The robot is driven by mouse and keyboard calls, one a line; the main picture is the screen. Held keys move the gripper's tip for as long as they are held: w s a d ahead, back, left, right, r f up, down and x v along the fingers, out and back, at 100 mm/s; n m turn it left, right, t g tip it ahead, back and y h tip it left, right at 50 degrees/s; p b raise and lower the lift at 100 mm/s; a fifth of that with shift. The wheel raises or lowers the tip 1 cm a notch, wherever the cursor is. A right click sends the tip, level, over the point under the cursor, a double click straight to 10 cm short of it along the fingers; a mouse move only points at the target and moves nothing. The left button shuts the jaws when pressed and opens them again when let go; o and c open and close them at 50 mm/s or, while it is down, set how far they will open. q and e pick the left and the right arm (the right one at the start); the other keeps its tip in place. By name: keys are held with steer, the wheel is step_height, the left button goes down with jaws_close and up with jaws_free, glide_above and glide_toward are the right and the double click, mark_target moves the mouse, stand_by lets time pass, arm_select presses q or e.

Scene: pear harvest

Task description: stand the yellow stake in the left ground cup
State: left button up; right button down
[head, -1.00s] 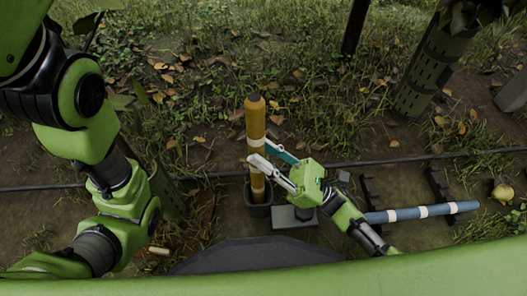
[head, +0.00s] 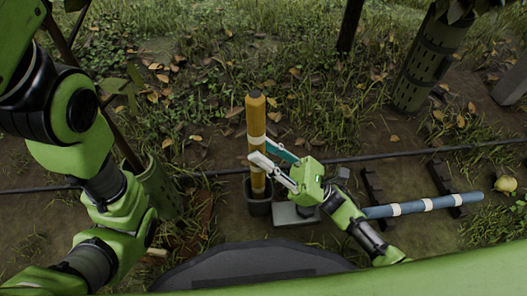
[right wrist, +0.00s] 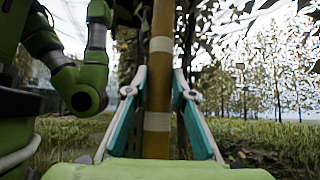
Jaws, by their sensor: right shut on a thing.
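The yellow stake (head: 257,118), with pale bands, stands about upright, its lower end inside the dark ground cup (head: 258,208). Whether it rests on the cup's bottom is hidden. My right gripper (head: 262,151) comes from the right and is shut on the stake above the cup. In the right wrist view the stake (right wrist: 159,95) rises between the two teal-and-white fingers. My left arm shows at the left of the head view, but its gripper is out of view.
A grey block (head: 295,216) sits right of the cup. A blue stake (head: 440,202) with white bands lies across dark supports (head: 373,185) at the right. A yellowish fruit (head: 506,184) lies beyond it. A dark hose (head: 400,155) crosses behind; slotted tree guards (head: 430,65) stand around.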

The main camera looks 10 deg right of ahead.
steer(key=c, duration=1.7)
jaws_free()
steer(key=shift+f, duration=0.1)
steer(key=v, duration=0.4)
steer(key=d+r+v, duration=0.1)
steer(key=v, duration=0.1)
steer(key=shift+s+d+f, duration=0.15)
steer(key=shift+d+f, duration=0.05)
steer(key=shift+f, duration=0.15)
steer(key=shift+s, duration=0.1)
